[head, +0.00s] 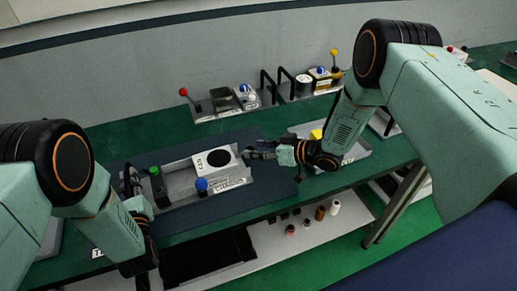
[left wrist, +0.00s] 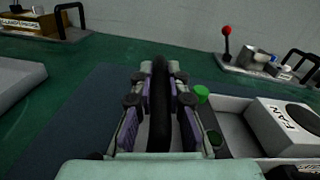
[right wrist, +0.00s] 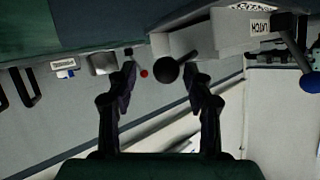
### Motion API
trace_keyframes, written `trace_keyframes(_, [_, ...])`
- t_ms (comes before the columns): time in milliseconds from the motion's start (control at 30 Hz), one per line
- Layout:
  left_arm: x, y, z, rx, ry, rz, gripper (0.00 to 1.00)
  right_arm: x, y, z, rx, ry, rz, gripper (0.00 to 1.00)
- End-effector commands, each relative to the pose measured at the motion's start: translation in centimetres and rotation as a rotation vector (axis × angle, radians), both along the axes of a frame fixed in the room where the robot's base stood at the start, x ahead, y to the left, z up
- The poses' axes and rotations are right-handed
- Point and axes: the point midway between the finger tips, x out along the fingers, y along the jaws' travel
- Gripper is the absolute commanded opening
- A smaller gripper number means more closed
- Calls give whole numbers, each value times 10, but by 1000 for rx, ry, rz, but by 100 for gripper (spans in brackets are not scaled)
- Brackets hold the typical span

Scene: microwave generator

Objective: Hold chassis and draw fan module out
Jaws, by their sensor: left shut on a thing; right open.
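The grey chassis (head: 178,181) lies on a dark blue mat, with a green knob (head: 155,170) at its left end and a blue knob (head: 202,184) at its front. The white fan module (head: 218,159), with a black round top and a FAN label, sits in its right part; it also shows in the left wrist view (left wrist: 283,128). My left gripper (left wrist: 158,100) is shut on the black handle (left wrist: 160,83) at the chassis's left end. My right gripper (head: 254,152) is open just right of the fan module. In the right wrist view a dark ball knob (right wrist: 168,71) shows between its fingertips.
Behind the mat stand grey units with a red-topped lever (head: 183,92) and a yellow-topped lever (head: 334,52). A grey tray with a yellow block (head: 316,134) is beside my right forearm. A lower shelf (head: 265,238) holds small items. The mat in front of the chassis is clear.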

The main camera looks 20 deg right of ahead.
Motion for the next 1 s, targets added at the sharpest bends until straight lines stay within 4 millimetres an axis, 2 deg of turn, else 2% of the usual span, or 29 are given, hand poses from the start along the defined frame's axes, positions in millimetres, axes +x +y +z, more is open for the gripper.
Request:
trace_keyframes(33, [-3, 2, -6, 1, 18, 5, 0, 0, 1, 0, 1, 0, 2, 52])
trace_keyframes(333, [-3, 2, -6, 0, 17, 4, 0, -5, -4, 4, 1, -1, 2, 52])
trace_keyframes(700, [-3, 1, -6, 0, 16, 1, 0, -50, -42, 27, 5, -1, -3, 52])
trace_keyframes(1000, [-3, 0, -6, 0, 16, 0, 0, -77, -66, 41, 4, -2, -2, 52])
